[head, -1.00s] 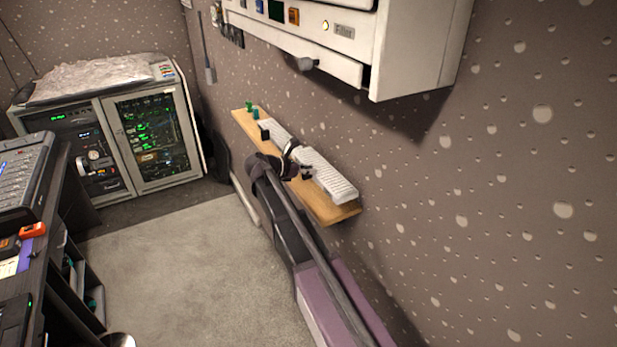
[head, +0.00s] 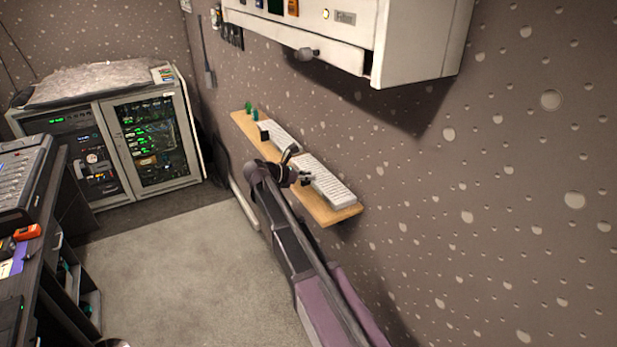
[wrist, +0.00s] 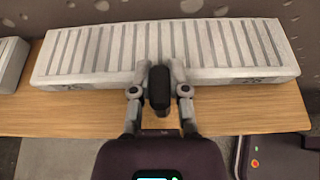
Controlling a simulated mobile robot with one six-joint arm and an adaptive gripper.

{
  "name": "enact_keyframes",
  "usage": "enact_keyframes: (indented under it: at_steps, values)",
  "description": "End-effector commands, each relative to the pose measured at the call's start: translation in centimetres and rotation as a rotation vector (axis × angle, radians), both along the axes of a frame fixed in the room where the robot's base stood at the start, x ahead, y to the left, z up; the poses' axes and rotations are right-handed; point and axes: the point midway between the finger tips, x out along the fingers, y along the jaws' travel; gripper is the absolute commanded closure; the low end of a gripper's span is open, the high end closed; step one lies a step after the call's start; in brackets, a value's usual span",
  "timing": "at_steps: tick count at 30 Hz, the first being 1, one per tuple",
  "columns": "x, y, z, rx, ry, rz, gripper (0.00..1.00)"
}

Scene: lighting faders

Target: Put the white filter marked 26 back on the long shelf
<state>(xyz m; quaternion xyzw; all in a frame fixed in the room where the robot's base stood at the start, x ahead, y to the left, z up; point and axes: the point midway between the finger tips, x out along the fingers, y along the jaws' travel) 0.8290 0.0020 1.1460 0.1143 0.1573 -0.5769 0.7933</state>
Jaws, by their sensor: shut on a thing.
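The white filter (wrist: 165,50) is a long, ribbed block with a small marking at its front right that looks like 26 and a dark handle (wrist: 159,88) at its front middle. My gripper (wrist: 158,85) is shut on this handle, one finger on each side. The filter lies level over the long wooden shelf (wrist: 230,118), along its length; it looks to be resting on it, but I cannot be sure of contact. In the head view the filter (head: 328,183) is over the near half of the shelf, with my gripper at its left.
A second white ribbed block (head: 280,136) with a black handle stands farther along the shelf, beyond a gap. Small green items (head: 252,110) stand at the shelf's far end. A white wall cabinet (head: 415,45) hangs above. The floor (head: 190,260) left of the shelf is clear.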

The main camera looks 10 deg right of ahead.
Motion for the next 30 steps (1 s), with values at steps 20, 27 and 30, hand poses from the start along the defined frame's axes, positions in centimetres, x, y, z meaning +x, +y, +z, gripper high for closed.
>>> enact_keyframes:
  at_steps: [20, 27, 30]
  values:
    - [0.0, 0.0, -0.2, 0.0, 0.0, 0.001, 0.44]
    - [-0.2, 0.9, 0.5, 0.0, 0.0, 0.002, 0.44]
    - [-0.6, 1.9, 1.0, 0.0, 0.0, 0.002, 0.44]
